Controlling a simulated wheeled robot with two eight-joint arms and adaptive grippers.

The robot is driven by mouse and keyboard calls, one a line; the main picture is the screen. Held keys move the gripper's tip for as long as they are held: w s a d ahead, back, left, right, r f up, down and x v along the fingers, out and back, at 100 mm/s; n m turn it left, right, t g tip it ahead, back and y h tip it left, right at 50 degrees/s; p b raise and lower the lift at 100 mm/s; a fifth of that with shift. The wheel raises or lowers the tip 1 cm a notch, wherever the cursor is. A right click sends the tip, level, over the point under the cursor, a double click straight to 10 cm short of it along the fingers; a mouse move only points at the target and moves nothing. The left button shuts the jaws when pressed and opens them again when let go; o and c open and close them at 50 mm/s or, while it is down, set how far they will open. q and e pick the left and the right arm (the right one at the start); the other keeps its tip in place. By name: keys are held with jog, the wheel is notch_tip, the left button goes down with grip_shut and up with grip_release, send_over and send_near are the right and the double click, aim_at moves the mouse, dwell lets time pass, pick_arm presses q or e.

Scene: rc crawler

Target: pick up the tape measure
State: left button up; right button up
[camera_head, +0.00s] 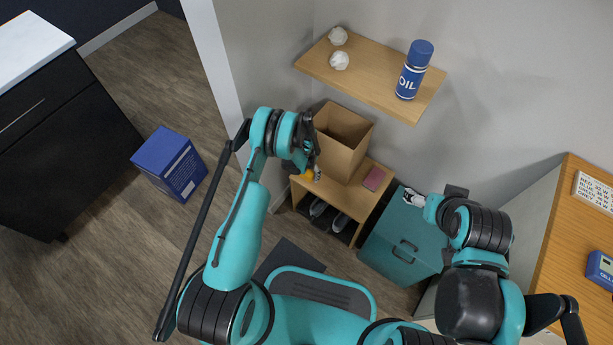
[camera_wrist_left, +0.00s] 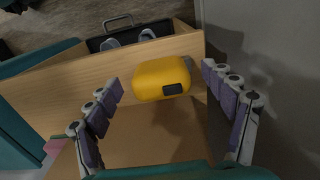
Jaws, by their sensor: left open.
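The yellow tape measure (camera_wrist_left: 160,78) sits near the edge of a low wooden cabinet (camera_head: 355,199), and a dark patch shows on its side. In the head view it is a small yellow patch (camera_head: 307,174), partly hidden by my left gripper (camera_head: 314,168). In the left wrist view my left gripper (camera_wrist_left: 162,82) is open, with its purple-padded fingers on either side of the tape measure and visible gaps between. My right gripper (camera_head: 412,197) is over the teal cabinet, far from the tape measure; its fingers are too small to read.
An open cardboard box (camera_head: 340,145) stands close beside my left gripper. A pink book (camera_head: 374,179) lies on the wooden cabinet. A shelf (camera_head: 365,80) with an oil can (camera_head: 414,70) hangs above. The teal cabinet (camera_head: 403,243) stands to the right, and a blue box (camera_head: 170,165) stands on the floor.

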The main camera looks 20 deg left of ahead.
pick_arm(q)
jog(key=shift+r, duration=0.15)
jog(key=c, duration=1.4)
